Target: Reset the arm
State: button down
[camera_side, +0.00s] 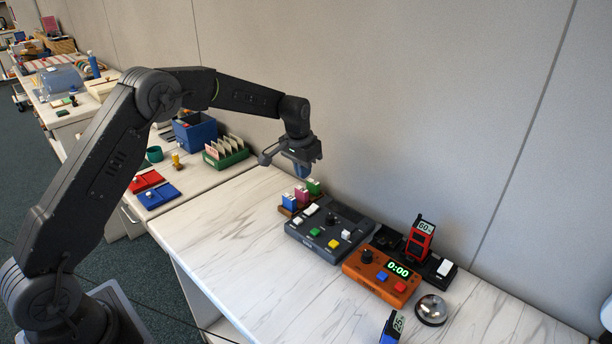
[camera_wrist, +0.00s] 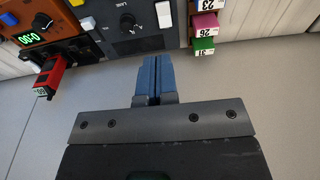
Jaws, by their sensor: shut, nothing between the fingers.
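My gripper (camera_side: 301,172) is above the back edge of the marble-topped table (camera_side: 228,235), near the wall. In the wrist view its two blue fingers (camera_wrist: 153,80) are pressed together with nothing between them. The gripper points down and is clear of the things on the table. In the side view, a row of small coloured blocks (camera_side: 302,194) stands below it, and a dark grey control box (camera_side: 330,231) is just below and to the right.
An orange timer box (camera_side: 381,275) reading 0:00, a red handheld meter (camera_side: 420,238) and a round metal dish (camera_side: 431,310) stand at the right. A green card rack (camera_side: 226,155) and a blue bin (camera_side: 195,132) stand on the left table. The table's front left is clear.

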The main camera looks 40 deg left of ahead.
jog(key=s+d+r+t, duration=0.1)
jog(key=s+d+r, duration=0.1)
jog(key=s+r, duration=0.6)
jog(key=s+d+r+t, duration=0.1)
jog(key=s+d+r, duration=0.2)
jog(key=s+r, duration=0.5)
jog(key=s+d+t, duration=0.2)
jog(key=s+d, duration=0.1)
jog(key=s, duration=1.8)
jog(key=shift+f, duration=0.25)
